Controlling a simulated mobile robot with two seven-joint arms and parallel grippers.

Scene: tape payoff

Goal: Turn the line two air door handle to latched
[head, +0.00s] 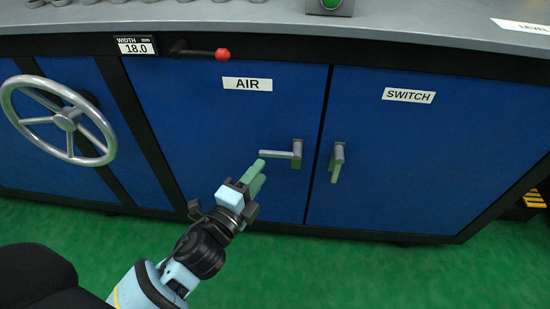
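The blue air door (220,125) carries a white AIR label (247,84). Its grey lever handle (281,154) lies nearly level, with its pivot at the right and its free end pointing left. My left gripper (264,170), with pale green fingers, is just below and left of the handle's free end. The fingers look close together, but I cannot tell whether there is a gap between them. They do not appear to hold the handle; whether they touch it is unclear. My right gripper is not in view.
The switch door (430,150), labelled SWITCH (408,96), has its lever handle (337,162) pointing down, close on the right. A silver handwheel (66,121) is at the left. A red-knobbed lever (222,54) and a width display (136,46) sit above. Green floor (350,275) in front is clear.

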